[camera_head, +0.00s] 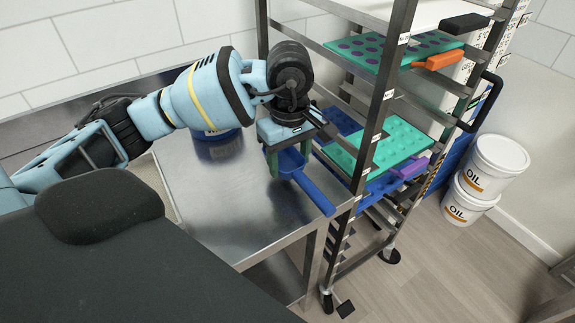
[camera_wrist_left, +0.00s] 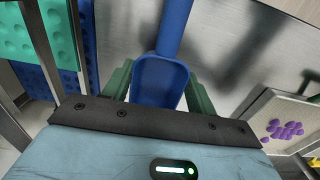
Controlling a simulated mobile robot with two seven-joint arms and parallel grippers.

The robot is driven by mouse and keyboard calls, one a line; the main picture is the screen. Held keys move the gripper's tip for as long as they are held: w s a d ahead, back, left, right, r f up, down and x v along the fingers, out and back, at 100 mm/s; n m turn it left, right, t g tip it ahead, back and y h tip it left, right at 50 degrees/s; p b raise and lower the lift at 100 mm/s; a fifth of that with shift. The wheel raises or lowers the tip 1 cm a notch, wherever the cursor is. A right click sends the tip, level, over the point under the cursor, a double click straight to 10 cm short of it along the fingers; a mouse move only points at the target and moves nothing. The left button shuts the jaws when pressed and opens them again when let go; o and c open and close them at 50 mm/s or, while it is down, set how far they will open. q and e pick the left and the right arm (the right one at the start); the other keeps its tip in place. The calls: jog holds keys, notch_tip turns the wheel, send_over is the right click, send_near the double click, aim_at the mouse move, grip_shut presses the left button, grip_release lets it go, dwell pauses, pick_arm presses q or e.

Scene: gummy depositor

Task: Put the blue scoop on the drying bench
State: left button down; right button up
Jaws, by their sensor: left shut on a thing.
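The blue scoop (camera_head: 314,191) is between the green fingers of my left gripper (camera_head: 288,160), over the right end of the steel bench (camera_head: 205,190). Its handle points toward the bench's front right corner. In the left wrist view the scoop's bowl (camera_wrist_left: 160,82) lies between the two fingers of my left gripper (camera_wrist_left: 158,90), and the handle runs away toward the top. My left gripper is shut on the scoop. I cannot tell whether the scoop touches the bench top. My right gripper is not in view.
A steel rack (camera_head: 372,130) with green mould trays (camera_head: 385,148) stands close to the right of my left gripper. A blue round container (camera_head: 216,135) is partly hidden behind my left arm. White oil buckets (camera_head: 497,165) stand at the far right. The bench's front middle is clear.

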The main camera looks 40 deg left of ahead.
aim_at(288, 168)
pick_arm(q)
jog(key=f, duration=0.2)
jog(key=a+f, duration=0.1)
jog(key=shift+w+f, duration=0.15)
jog(key=shift+w, duration=0.2)
jog(key=shift+f, duration=0.1)
jog(key=shift+f, duration=0.1)
jog(key=shift+f, duration=0.15)
jog(key=shift+c, duration=2.3)
grip_release()
notch_tip(288, 168, up, 12)
jog(key=shift+r, duration=0.25)
